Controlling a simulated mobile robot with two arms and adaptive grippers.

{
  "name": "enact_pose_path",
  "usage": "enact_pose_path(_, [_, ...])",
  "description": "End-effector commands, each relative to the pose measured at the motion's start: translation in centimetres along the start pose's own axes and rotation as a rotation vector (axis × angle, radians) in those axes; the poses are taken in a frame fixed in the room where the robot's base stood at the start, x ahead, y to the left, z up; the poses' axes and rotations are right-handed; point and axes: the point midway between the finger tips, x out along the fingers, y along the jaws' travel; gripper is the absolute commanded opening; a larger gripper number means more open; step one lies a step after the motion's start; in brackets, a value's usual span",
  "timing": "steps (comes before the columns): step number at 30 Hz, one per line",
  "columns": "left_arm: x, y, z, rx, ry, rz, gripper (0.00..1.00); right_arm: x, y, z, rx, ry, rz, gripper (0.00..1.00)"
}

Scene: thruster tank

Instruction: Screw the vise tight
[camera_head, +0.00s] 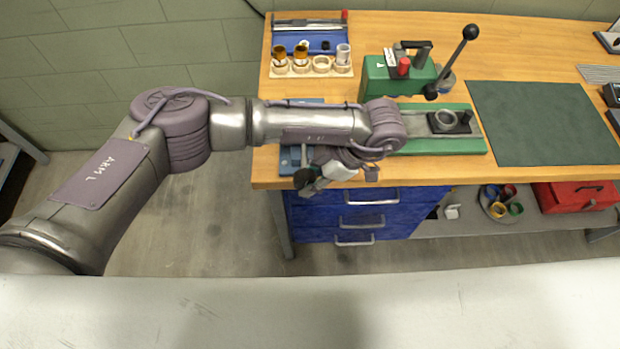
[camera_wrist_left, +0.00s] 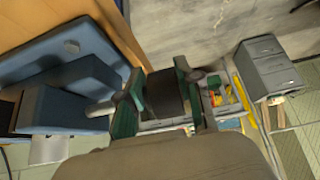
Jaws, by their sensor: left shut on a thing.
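The blue vise (camera_head: 290,158) sits at the front left edge of the wooden bench, partly covered by my left arm and gripper. In the left wrist view the vise (camera_wrist_left: 75,75) fills the left side, with blue blocks and a short metal rod (camera_wrist_left: 100,108) that reaches my finger. My left gripper (camera_head: 318,180) is at the bench's front edge, beside the vise. In the left wrist view its two green-dark fingers (camera_wrist_left: 158,98) are around a dark piece at the vise's handle end. My right gripper is not in view.
A green press (camera_head: 405,75) with a black-knobbed lever and a green base plate (camera_head: 440,145) stand right of the vise. A cup rack (camera_head: 310,70) is behind. Blue drawers (camera_head: 350,215) lie below the bench edge. A dark mat (camera_head: 540,120) is bare.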

Motion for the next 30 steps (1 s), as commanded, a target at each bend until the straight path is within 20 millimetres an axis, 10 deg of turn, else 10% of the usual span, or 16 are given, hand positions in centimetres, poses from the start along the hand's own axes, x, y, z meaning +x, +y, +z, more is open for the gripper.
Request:
enact_pose_path(8, [0.2,-0.6,0.3,0.013,-0.002,-0.013,0.0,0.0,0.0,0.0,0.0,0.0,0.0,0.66])
enact_pose_path(9, [0.2,-0.6,0.3,0.013,-0.002,-0.013,0.36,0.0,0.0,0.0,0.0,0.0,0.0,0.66])
enact_pose_path(12, [0.2,-0.6,0.3,0.012,-0.003,-0.013,0.52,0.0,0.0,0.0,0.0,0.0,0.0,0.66])
enact_pose_path(23, [-0.3,-0.2,0.1,0.006,-0.003,-0.006,0.52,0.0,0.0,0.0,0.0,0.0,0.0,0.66])
enact_pose_path(30, [-4.1,-0.2,0.1,0.005,-0.004,-0.001,0.52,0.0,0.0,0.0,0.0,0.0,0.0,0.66])
